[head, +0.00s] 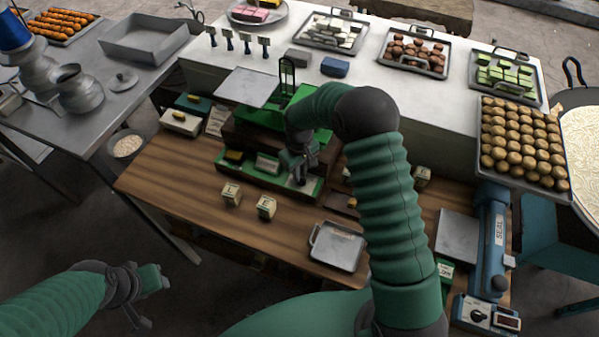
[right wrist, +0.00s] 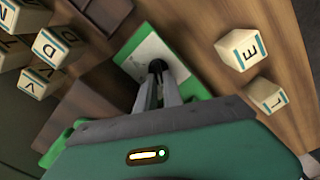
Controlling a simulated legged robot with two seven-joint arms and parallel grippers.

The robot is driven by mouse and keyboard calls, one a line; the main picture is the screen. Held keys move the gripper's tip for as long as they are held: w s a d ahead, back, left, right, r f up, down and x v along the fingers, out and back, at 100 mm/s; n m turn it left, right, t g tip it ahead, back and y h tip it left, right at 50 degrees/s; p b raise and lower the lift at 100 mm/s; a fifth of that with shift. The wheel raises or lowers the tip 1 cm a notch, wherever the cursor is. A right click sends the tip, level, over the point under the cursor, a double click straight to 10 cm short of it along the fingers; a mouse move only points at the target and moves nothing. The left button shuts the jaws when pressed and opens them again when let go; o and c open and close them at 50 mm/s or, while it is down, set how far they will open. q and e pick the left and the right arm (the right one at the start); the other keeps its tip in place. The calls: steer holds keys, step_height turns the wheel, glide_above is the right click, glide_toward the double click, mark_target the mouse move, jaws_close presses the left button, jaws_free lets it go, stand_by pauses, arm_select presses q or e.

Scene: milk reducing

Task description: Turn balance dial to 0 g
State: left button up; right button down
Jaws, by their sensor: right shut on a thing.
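The green balance (head: 226,164) stands on the wooden table, with a flat grey pan (head: 248,88) at its upper left. My right gripper (head: 300,178) reaches down to the light panel at the front right of its base. In the right wrist view its two fingers are closed around a small dark dial (right wrist: 157,67) on a white panel with a green border (right wrist: 135,38). The fingers hide part of the dial, and I cannot read its setting. My left gripper (head: 148,301) is empty, fingers apart, at the lower left, away from the table.
Lettered cubes (head: 231,194) stand in front of the balance and show in the right wrist view (right wrist: 240,50). A grey tray (head: 337,247) lies right of them. A blue sealing machine (head: 490,240) stands at right. Sweets trays (head: 413,53) line the white counter behind.

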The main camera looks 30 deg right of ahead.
stand_by(0.5)
steer(key=c, duration=1.5)
jaws_free()
step_height(320, 180, up, 17)
steer(key=b, duration=0.3)
steer(key=shift+w+f, duration=0.15)
steer(key=shift+f, duration=0.05)
steer(key=s+a+f+t+b, duration=0.1)
steer(key=s+a+f, duration=0.1)
steer(key=s+f, duration=0.2)
steer(key=s+a+f+m+t+b, duration=0.1)
steer(key=s+f, duration=0.3)
steer(key=s, duration=0.5)
steer(key=s+a+f+m+b, duration=0.1)
steer(key=s+a+f+b, duration=0.1)
steer(key=s, duration=0.5)
steer(key=shift+s+a+f+t, duration=0.1)
steer(key=shift+a+f+t, duration=0.15)
steer(key=shift+f, duration=0.25)
steer(key=shift+a+f+t, duration=0.15)
steer(key=shift+a+f, duration=0.05)
steer(key=shift+f, duration=0.3)
steer(key=shift+w+d+f, duration=0.15)
steer(key=shift+w+d, duration=0.05)
steer(key=shift+w, duration=0.05)
